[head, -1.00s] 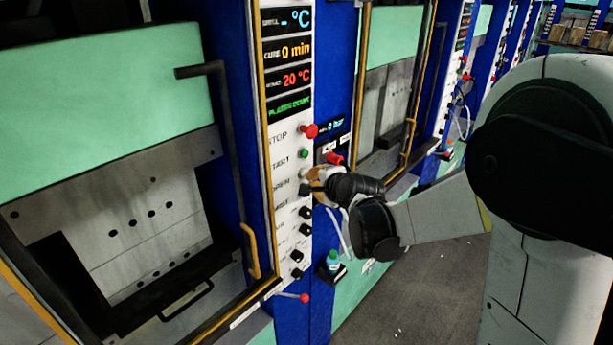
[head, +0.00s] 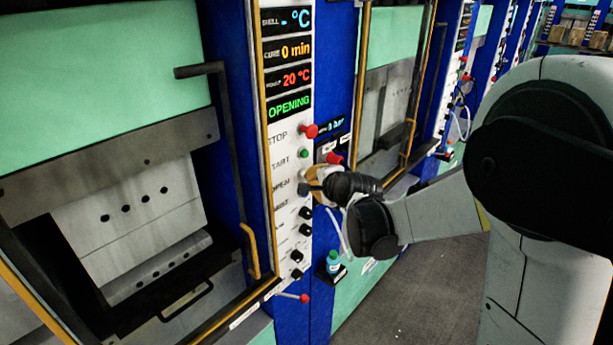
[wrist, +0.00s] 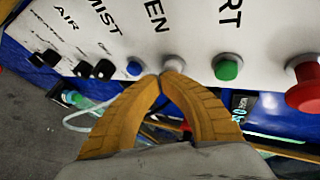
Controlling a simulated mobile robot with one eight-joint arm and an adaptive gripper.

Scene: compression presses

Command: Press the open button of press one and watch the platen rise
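Press one stands at the left of the head view, its blue-framed control panel (head: 292,240) facing me. The panel display (head: 289,107) reads OPENING in green. The grey platen (head: 110,165) shows under the mint-green upper part, above plates with rows of holes. My gripper (head: 311,188) is at the panel beside the OPEN label. In the wrist view, its two tan fingers meet at the tips, empty. The tips (wrist: 163,77) are at the lower edge of the pale OPEN button (wrist: 173,64); I cannot tell whether they touch it.
A green START button (wrist: 227,66) and red STOP knob (wrist: 303,86) are to the right in the wrist view; a blue button (wrist: 134,68) is to the left. A small bottle (head: 333,262) stands below the panel. Grey floor (head: 390,300) is clear.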

